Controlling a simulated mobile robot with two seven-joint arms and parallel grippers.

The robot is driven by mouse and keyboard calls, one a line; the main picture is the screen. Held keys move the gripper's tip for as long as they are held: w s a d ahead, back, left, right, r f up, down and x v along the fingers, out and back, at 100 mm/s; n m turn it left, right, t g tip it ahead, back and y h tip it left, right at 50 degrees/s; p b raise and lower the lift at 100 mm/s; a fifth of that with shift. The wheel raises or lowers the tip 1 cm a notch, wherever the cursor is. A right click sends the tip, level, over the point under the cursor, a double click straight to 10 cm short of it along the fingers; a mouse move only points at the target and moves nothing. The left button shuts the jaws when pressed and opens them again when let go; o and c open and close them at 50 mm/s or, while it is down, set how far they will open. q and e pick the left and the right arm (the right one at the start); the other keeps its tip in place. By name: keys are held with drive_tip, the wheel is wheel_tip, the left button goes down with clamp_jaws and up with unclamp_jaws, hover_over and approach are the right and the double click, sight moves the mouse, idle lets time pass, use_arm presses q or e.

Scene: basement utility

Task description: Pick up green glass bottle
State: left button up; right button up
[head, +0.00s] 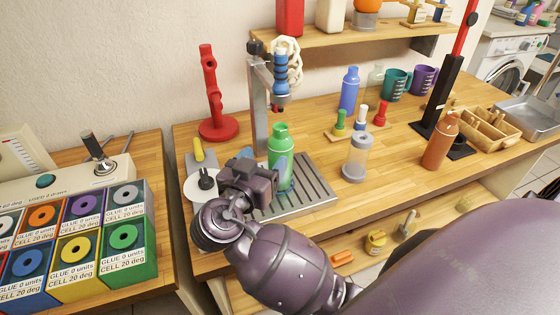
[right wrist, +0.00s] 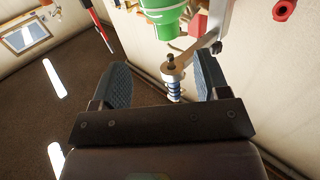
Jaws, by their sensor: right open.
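The green bottle (head: 281,142) stands upright on the slatted metal drip tray (head: 318,200), below the blue-handled nozzle of a stand. My right gripper (head: 264,162) is open beside the bottle on its left, and one finger covers part of its lower side. In the right wrist view the bottle (right wrist: 163,14) shows at the top edge, beyond the tips of the open fingers (right wrist: 163,68), with nothing held between them. Part of the bottle is cut off there. My left gripper is not in view.
The metal stand with a blue-handled nozzle (head: 281,72) rises just behind the bottle. A red stand (head: 212,95) is at the back left. Colored glue boxes (head: 126,245) fill the left bench.

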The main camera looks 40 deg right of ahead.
sight(277, 134)
drive_tip(key=x, duration=0.3)
drive_tip(key=r+p+x, duration=0.1)
drive_tip(key=x, duration=0.1)
drive_tip(key=shift+w, duration=0.1)
drive_tip(key=shift+w+p+x, duration=0.15)
drive_tip(key=shift+p+x, duration=0.2)
drive_tip(key=shift+x, duration=1.05)
drive_tip(key=shift+w+p+x, duration=0.15)
drive_tip(key=shift+p+x, duration=0.2)
drive_tip(key=shift+x, duration=1.05)
drive_tip(key=shift+a+f, duration=0.1)
drive_tip(key=shift+a, duration=0.1)
drive_tip(key=c, duration=0.9)
clamp_jaws()
